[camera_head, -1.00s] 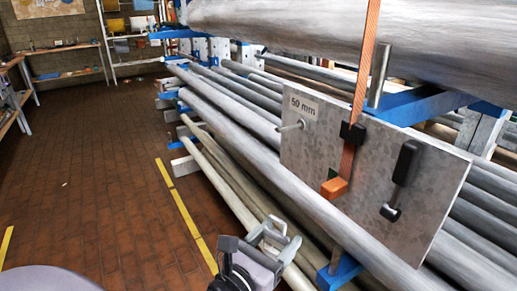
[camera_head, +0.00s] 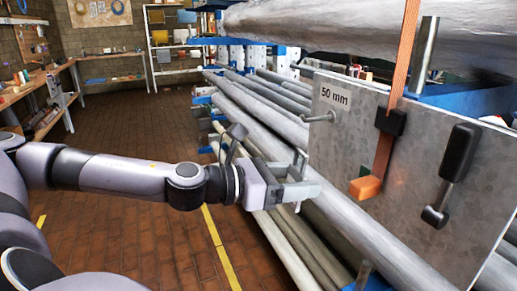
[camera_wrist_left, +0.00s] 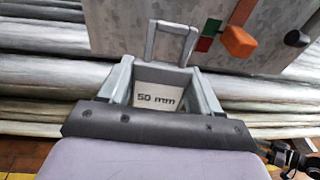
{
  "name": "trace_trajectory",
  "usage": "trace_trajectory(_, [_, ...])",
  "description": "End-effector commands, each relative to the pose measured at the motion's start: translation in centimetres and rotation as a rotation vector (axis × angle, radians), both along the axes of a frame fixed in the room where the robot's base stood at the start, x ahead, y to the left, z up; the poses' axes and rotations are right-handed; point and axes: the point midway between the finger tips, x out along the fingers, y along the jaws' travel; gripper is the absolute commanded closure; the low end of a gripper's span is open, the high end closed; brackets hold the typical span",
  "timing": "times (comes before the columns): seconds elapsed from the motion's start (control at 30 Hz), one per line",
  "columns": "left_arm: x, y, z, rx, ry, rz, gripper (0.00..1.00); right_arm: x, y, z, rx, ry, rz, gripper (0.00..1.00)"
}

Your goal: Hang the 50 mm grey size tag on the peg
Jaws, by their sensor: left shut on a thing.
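The grey size tag (camera_wrist_left: 159,92), a small plate marked "50 mm" with a grey wire-like loop (camera_wrist_left: 172,40) on it, sits between the fingers of my left gripper (camera_wrist_left: 163,85). The gripper is shut on it, and the loop points away from the wrist. In the head view my left gripper (camera_head: 299,181) is left of the upright metal board (camera_head: 408,205) and a little below the peg (camera_head: 320,117). The peg is a short metal pin sticking out leftward under the board's "50 mm" label (camera_head: 335,96). Loop and peg are apart. The wrist view does not show the peg clearly.
An orange strap with an orange end piece (camera_head: 365,187) hangs down the board. A black handle (camera_head: 460,152) is to its right. Long grey pipes (camera_head: 355,222) lie on the rack behind and below. The brick floor on the left is clear.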

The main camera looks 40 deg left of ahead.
Motion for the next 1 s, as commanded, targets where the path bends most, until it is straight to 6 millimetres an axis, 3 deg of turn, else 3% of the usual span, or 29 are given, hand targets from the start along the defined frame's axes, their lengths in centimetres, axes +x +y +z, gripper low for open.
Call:
trace_trajectory(0.37, [-1.3, 2.0, 2.4, 0.016, 0.019, 0.015, 0.67, 0.0, 0.0, -1.5, 0.000, 0.001, 0.001, 0.57])
trace_trajectory(0.63, [-3.4, 4.1, 5.5, 0.036, 0.046, 0.061, 0.67, 0.0, 0.0, -3.0, 0.001, 0.002, 0.002, 0.57])
trace_trajectory(1.0, [-4.5, 4.7, 7.5, 0.032, 0.061, 0.088, 0.67, 0.1, 0.1, -3.3, 0.002, 0.001, 0.002, 0.57])
